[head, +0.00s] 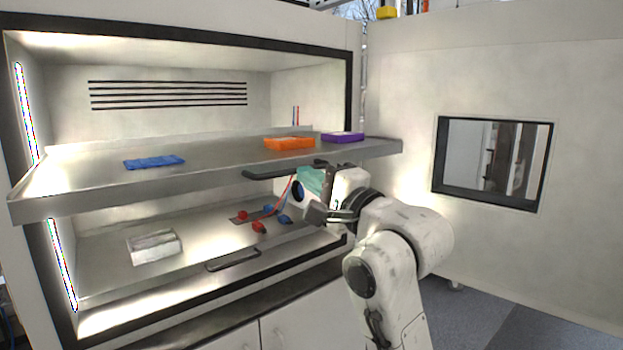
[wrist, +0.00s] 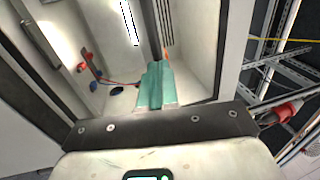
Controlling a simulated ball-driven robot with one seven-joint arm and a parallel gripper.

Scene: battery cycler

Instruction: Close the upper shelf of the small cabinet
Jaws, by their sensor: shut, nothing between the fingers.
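The upper shelf (head: 215,168) of the cabinet is a metal tray. It is pulled out, and its front edge sticks out past the dark cabinet frame. Its black handle (head: 268,173) lies along the front edge, right of the middle. My gripper (head: 308,180) is just below and in front of the handle's right part. Its teal fingers are shut and empty, and also show in the wrist view (wrist: 157,75). I cannot tell whether they touch the handle or the shelf. My gripper and wrist hide part of the shelf's underside and the lower space.
A blue cloth-like piece (head: 154,162), an orange tray (head: 289,143) and a purple tray (head: 342,137) sit on the upper shelf. Below, the lower shelf (head: 200,245) holds a pale box (head: 154,246) and red and blue clips (head: 259,227). A windowed wall stands right.

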